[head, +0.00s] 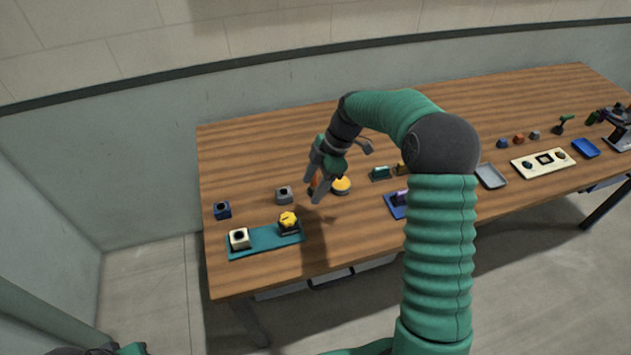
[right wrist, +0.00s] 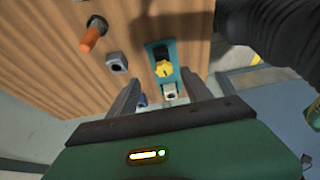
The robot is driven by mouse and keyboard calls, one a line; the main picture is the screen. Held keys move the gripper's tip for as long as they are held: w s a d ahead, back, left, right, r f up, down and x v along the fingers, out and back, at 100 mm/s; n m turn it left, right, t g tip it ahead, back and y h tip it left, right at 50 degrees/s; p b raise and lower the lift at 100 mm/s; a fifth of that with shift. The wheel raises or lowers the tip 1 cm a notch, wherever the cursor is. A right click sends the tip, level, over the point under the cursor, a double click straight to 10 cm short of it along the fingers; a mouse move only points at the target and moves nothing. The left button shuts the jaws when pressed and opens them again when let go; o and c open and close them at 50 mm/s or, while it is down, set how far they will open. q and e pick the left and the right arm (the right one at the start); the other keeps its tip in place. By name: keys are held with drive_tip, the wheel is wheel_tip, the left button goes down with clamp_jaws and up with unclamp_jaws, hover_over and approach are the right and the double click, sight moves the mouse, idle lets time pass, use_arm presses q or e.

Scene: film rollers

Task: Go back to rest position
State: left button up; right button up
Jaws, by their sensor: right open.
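My right gripper (head: 316,186) hangs over the left part of the wooden table, at the end of my green arm. It is open, with nothing between its fingers; the right wrist view also shows the two fingers (right wrist: 163,82) apart. In that view a teal tray (right wrist: 160,46) lies beyond the fingers, with a yellow piece (right wrist: 163,68) and a white block on it. In the head view the orange piece is partly hidden behind the gripper. My left gripper is not seen.
My arm hides part of the table's middle. A grey tray (head: 491,176) and cream board (head: 528,171) lie right.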

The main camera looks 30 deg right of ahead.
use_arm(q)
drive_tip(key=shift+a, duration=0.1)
use_arm(e)
drive_tip(key=shift+v, duration=0.75)
drive_tip(key=shift+a, duration=0.15)
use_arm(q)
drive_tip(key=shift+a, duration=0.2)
use_arm(e)
drive_tip(key=s+a+f+m+h, duration=0.2)
drive_tip(key=s+a+m, duration=0.4)
drive_tip(key=s, duration=0.3)
drive_tip(key=s+a+f+m+t+h, duration=0.1)
drive_tip(key=s+a+f+m+h, duration=0.1)
drive_tip(key=s+a+m, duration=0.5)
drive_tip(key=shift+s+a+m, duration=0.25)
drive_tip(key=shift+s+m, duration=0.65)
drive_tip(key=shift+s, duration=0.05)
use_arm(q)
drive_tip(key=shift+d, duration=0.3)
use_arm(e)
drive_tip(key=shift+d+f, duration=0.1)
drive_tip(key=shift+d, duration=0.2)
